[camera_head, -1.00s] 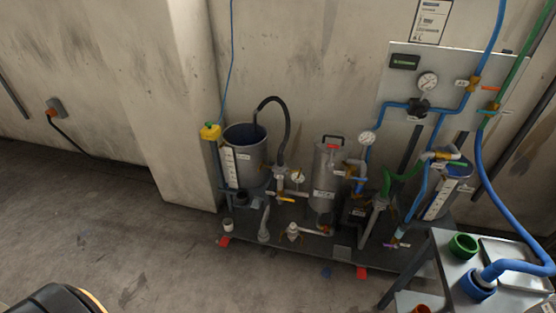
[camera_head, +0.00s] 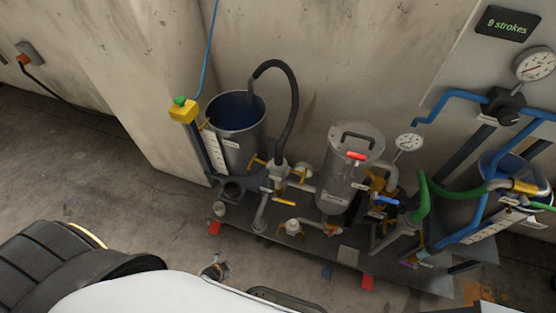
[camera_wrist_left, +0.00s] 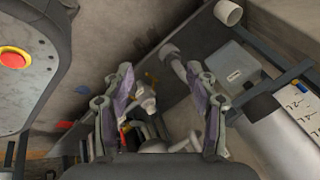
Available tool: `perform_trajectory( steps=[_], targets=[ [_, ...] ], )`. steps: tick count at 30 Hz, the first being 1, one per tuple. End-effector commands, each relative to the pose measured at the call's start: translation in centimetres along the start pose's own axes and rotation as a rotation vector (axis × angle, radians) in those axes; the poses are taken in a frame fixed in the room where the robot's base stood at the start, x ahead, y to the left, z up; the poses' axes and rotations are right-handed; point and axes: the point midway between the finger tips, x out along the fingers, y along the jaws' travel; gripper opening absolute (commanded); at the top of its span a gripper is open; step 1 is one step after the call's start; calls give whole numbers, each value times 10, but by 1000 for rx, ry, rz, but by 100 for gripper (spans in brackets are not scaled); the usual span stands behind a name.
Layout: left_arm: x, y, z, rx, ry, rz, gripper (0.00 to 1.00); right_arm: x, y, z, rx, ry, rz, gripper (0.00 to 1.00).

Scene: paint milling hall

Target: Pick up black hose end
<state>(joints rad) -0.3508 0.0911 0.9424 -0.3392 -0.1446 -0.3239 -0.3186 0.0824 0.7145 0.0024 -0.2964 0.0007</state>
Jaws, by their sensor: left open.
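The black hose (camera_head: 293,92) arches up from the pipework beside the open grey tank (camera_head: 238,144). Its one end drops over the rim into the tank, where blue liquid shows; the tip is hidden inside. My left gripper (camera_wrist_left: 160,75) is open in the left wrist view, its two fingers apart with nothing held between them. In the head view only a small part of it (camera_head: 215,268) shows past my white arm, low in front of the skid and well below the hose. I cannot make out the black hose in the wrist view. My right gripper is out of view.
A lidded steel vessel (camera_head: 346,180) stands right of the tank on the dark skid (camera_head: 345,256), among valves and pipes. A yellow box with a green button (camera_head: 183,110) stands left. A red button (camera_wrist_left: 14,59) shows in the wrist view. Floor at left is clear.

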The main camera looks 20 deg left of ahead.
Motion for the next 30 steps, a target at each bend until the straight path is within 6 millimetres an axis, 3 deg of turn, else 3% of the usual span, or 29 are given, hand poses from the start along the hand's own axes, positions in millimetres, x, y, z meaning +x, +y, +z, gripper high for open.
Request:
perform_trajectory(
  steps=[1,4,6,10,12,15,18,23,30],
  targets=[
    [25,-30,-42,243,108,-114,58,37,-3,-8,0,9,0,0],
    [6,-96,-137,823,244,-425,58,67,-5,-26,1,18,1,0],
    [-27,-130,-194,1194,254,-670,58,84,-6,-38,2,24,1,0],
    [-103,-164,-266,1724,120,-1083,58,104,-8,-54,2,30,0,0],
    [-138,-172,-288,1909,11,-1246,58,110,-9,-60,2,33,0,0],
    [-172,-178,-304,2065,-116,-1386,58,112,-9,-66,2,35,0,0],
    [-187,-181,-311,2125,-178,-1441,58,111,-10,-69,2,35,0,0],
    [-189,-187,-321,2129,-187,-1446,58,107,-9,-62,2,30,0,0],
    [-172,-202,-352,2126,-182,-1444,58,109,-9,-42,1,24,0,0]
  ],
)
